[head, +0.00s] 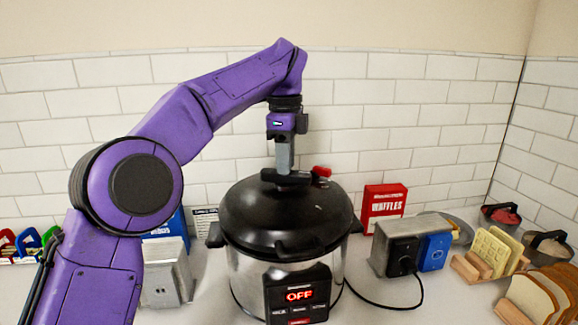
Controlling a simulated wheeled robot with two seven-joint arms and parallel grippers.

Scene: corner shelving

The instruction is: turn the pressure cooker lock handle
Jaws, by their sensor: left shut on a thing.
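The pressure cooker (255,268) stands on the counter, with a steel body, a black lid (258,215) and a panel that reads OFF in red. The lock handle (298,180) is a dark piece on top of the lid, towards the back. A small red part (321,171) shows at its right. My left gripper (284,172) points straight down onto the handle and is shut on it. The fingertips are small and partly merge with the dark handle. My right gripper is not in view.
A red waffles box (384,204) and a steel toaster (392,243) stand right of the cooker, with a black cable in front. Waffles in a rack (492,250) and bread slices (540,295) are at far right. Another metal appliance (162,272) stands left.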

